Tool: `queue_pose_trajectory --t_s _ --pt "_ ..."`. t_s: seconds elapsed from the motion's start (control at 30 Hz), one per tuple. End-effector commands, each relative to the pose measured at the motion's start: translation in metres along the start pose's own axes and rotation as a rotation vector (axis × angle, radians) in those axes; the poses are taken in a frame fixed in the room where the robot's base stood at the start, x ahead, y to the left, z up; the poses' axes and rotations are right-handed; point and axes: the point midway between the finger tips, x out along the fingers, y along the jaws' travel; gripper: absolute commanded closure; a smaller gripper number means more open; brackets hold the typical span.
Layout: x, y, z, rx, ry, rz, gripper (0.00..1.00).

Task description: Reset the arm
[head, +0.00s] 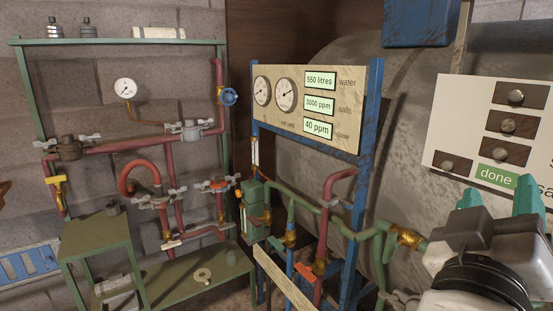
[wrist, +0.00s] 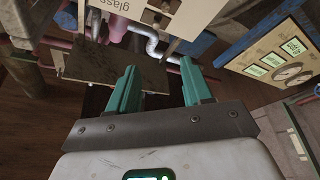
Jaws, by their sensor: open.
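My gripper (head: 500,208) is at the lower right of the head view, in front of the cream button panel and the large tank. Its two teal fingers stand apart with nothing between them. In the wrist view my gripper (wrist: 158,92) also shows open and empty, with a dark flat plate (wrist: 112,70) beyond the fingers. I see no contact between the fingers and anything.
A cream panel (head: 462,108) with knobs and a green "done" label is close to my gripper. A gauge board (head: 345,80) on blue posts, green and red pipes, and a grey tank (head: 400,90) stand nearby. A green bench (head: 97,232) is at left.

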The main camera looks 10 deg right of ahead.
Motion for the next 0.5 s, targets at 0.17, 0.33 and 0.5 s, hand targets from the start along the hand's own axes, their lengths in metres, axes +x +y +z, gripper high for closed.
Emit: queue_pose_trajectory --t_s 0.17,0.33,0.5 --pt "0.004 -0.020 0.019 -0.008 -0.034 -0.071 0.50" --pt "0.006 -0.045 0.043 -0.013 -0.078 -0.159 0.50" --pt "0.004 -0.079 0.082 -0.024 -0.154 -0.287 0.50"
